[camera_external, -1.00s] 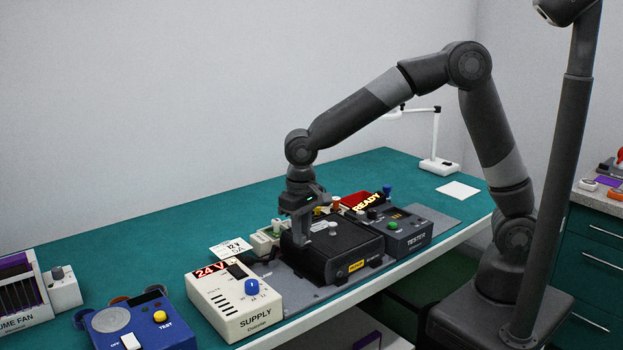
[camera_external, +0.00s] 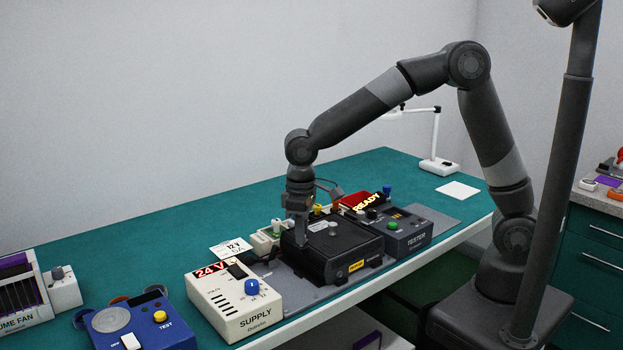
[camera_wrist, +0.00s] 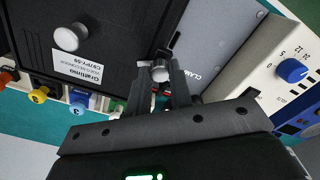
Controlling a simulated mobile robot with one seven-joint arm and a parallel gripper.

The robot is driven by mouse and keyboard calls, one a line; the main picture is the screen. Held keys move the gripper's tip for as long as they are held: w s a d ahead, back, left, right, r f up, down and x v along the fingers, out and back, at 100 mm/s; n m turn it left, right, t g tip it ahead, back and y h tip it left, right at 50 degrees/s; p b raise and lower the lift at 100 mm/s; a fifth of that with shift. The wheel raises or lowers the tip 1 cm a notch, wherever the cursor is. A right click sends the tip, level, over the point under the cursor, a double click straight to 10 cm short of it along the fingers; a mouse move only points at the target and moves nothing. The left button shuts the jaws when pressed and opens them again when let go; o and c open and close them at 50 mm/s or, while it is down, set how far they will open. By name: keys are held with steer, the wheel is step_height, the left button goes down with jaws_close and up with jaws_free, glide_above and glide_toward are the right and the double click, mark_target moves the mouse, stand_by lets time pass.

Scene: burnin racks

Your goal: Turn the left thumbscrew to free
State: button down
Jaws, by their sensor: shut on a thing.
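A black boxy unit (camera_external: 345,248) with a white label sits on a grey plate (camera_external: 308,294) on the bench. My gripper (camera_external: 302,240) points straight down at the unit's left side. In the wrist view, my gripper's fingers (camera_wrist: 162,80) are shut on a silver thumbscrew (camera_wrist: 160,70), the left one in the outside view, where the fingers hide it. I cannot read the turn angle of the held thumbscrew.
A cream supply box (camera_external: 236,308) showing 24 V stands at the unit's left front. A grey tester (camera_external: 405,240) with a lit READY sign stands at its right. A blue test box (camera_external: 140,325) lies further left.

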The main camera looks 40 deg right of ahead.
steer(key=n, duration=0.6)
steer(key=shift+n, duration=0.3)
steer(key=n, duration=0.5)
steer(key=shift+n, duration=0.3)
steer(key=c, duration=1.3)
jaws_free()
step_height(320, 180, up, 11)
steer(key=shift+f, duration=0.1)
